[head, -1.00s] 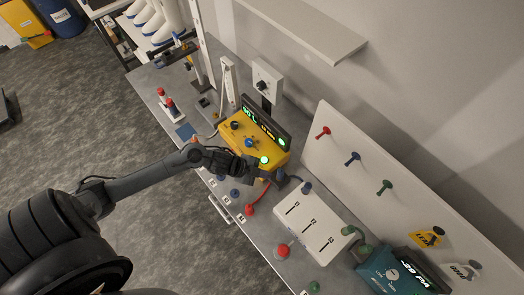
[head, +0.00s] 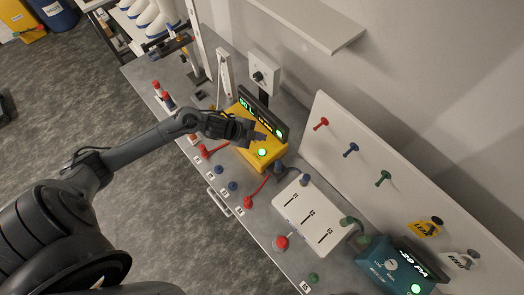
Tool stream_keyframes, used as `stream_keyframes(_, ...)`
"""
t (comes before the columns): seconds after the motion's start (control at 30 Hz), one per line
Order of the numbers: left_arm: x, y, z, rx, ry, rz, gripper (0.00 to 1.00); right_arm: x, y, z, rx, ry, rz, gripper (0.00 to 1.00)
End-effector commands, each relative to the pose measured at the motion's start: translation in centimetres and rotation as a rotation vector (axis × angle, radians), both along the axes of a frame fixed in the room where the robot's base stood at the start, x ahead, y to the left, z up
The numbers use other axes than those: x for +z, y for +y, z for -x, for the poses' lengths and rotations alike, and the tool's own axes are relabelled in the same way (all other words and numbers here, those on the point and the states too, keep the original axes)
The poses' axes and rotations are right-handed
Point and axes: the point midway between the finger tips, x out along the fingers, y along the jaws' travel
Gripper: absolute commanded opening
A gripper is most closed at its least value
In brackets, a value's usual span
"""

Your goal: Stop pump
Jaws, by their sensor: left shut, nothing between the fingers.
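A yellow box (head: 258,157) with a dark display panel stands on the bench and carries green-lit text and a lit green button (head: 262,153). A second green light (head: 279,133) glows on its panel. My left gripper (head: 258,138) is shut and empty, over the box's top and just behind the green button. It hides the box's knobs and part of its display; I cannot tell whether it touches the box. A teal box (head: 380,268) at the lower right has a dial, a display and a lit green button (head: 415,288). Neither box is visibly labelled as a pump. My right gripper is not in view.
A white panel with slots (head: 312,216) and a red knob (head: 282,242) lie right of the yellow box. Red and blue handles line the front edge. An upright board (head: 400,175) with coloured pegs and tags stands behind. A grey box with a knob (head: 263,73) stands farther back.

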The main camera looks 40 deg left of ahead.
Motion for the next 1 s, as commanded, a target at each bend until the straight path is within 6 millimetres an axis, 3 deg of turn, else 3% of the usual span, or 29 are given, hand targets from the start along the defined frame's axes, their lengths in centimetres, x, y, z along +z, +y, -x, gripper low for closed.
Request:
stream_keyframes(0.27,-1.7,0.0,0.0,-0.001,0.001,0.000,0.00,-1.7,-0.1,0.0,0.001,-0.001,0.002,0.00)
stream_keyframes(0.7,-6.8,0.0,0.0,0.000,0.000,0.000,0.00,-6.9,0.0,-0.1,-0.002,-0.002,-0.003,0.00)
stream_keyframes(1.0,-8.7,0.0,0.0,0.001,0.000,0.001,0.00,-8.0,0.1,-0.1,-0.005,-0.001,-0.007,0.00)
